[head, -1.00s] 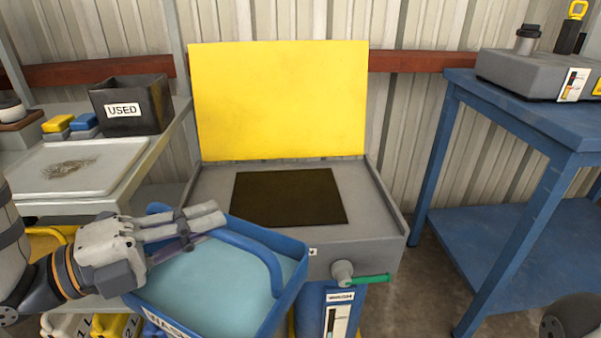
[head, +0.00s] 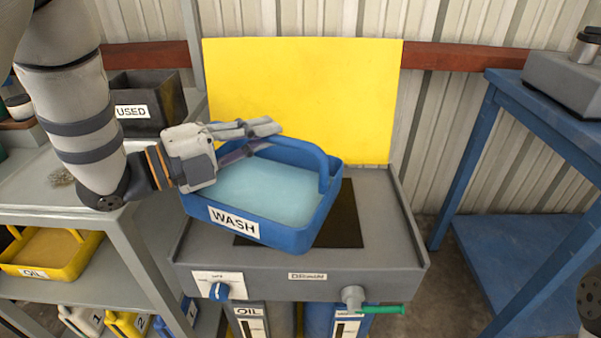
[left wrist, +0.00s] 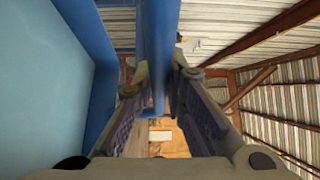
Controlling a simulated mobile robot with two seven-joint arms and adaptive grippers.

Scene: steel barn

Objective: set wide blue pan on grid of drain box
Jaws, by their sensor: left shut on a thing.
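The wide blue pan (head: 285,238) is marked WASH and holds pale blue liquid. The pan hangs slightly tilted over the drain box (head: 385,262), a grey box with a yellow back panel. The dark grid (head: 347,222) shows right of and below the pan, partly hidden by it. I cannot tell the exact gap beneath the pan. The right gripper is not clearly visible.
A yellow pan (head: 48,252) marked OIL sits on the left shelf, above several small jugs. A dark bin (head: 148,105) marked USED stands at the back left. A blue table (head: 500,150) stands right. A green-handled valve (head: 380,309) juts from the box's front.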

